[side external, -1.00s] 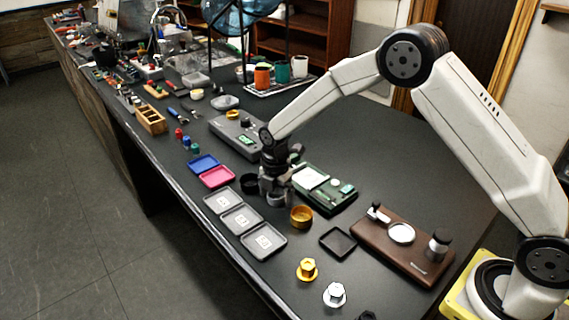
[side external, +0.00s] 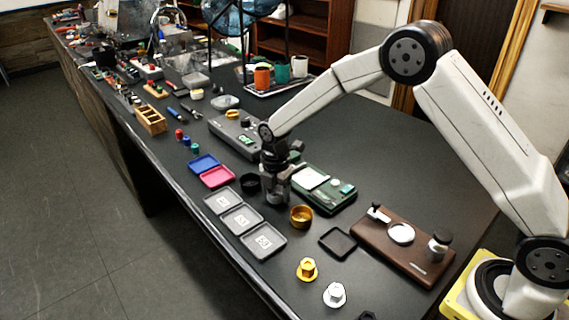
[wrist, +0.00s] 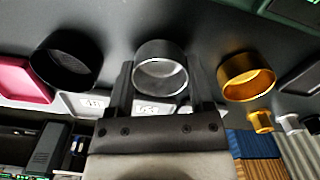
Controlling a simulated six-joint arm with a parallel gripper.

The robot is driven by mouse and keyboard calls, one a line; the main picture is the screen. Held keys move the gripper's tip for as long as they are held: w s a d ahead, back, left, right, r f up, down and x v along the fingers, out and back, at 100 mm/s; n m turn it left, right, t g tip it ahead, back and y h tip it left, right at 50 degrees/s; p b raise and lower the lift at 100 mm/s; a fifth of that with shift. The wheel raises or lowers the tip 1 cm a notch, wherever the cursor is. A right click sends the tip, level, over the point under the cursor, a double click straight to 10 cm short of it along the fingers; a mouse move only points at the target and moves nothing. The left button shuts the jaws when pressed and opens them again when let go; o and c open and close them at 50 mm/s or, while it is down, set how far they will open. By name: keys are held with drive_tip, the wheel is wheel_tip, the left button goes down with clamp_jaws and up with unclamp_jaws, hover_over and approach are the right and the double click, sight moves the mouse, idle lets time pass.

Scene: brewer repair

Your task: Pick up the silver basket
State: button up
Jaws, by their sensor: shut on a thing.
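The silver basket (wrist: 159,51) is a short round cup with a bright rim, in the middle of the wrist view. My gripper (wrist: 161,80) has its two dark fingers on either side of the basket and is shut on it. In the side view my gripper (side external: 275,194) points down at the table between the black basket and the gold basket; its fingers largely hide the silver basket there. I cannot tell whether the basket is clear of the table.
A black basket (side external: 250,183) stands close on the left and a gold basket (side external: 301,216) close on the right. Grey trays (side external: 241,219) lie in front, a green scale (side external: 325,190) behind. A brown board (side external: 402,247) and gold and silver tampers (side external: 307,270) are farther right.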

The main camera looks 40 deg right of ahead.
drive_tip(key=shift+r, duration=0.5)
drive_tip(key=s+r, duration=0.4)
drive_tip(key=r, duration=0.2)
drive_tip(key=shift+s+d+r, duration=0.2)
drive_tip(key=shift+s+r, duration=0.05)
drive_tip(key=shift+r, duration=0.1)
drive_tip(key=s+d+r, duration=0.1)
drive_tip(key=s+r, duration=0.3)
drive_tip(key=s, duration=0.5)
drive_tip(key=shift+s+r, duration=0.25)
drive_tip(key=shift+w+d, duration=0.1)
drive_tip(key=shift+w, duration=0.05)
drive_tip(key=w+d+f, duration=0.2)
drive_tip(key=w+d, duration=0.1)
drive_tip(key=w, duration=0.1)
drive_tip(key=w+d+f, duration=0.2)
drive_tip(key=w+d, duration=0.1)
drive_tip(key=w, duration=0.2)
drive_tip(key=w+d+f, duration=0.2)
drive_tip(key=w+d, duration=0.2)
drive_tip(key=shift+w, duration=0.4)
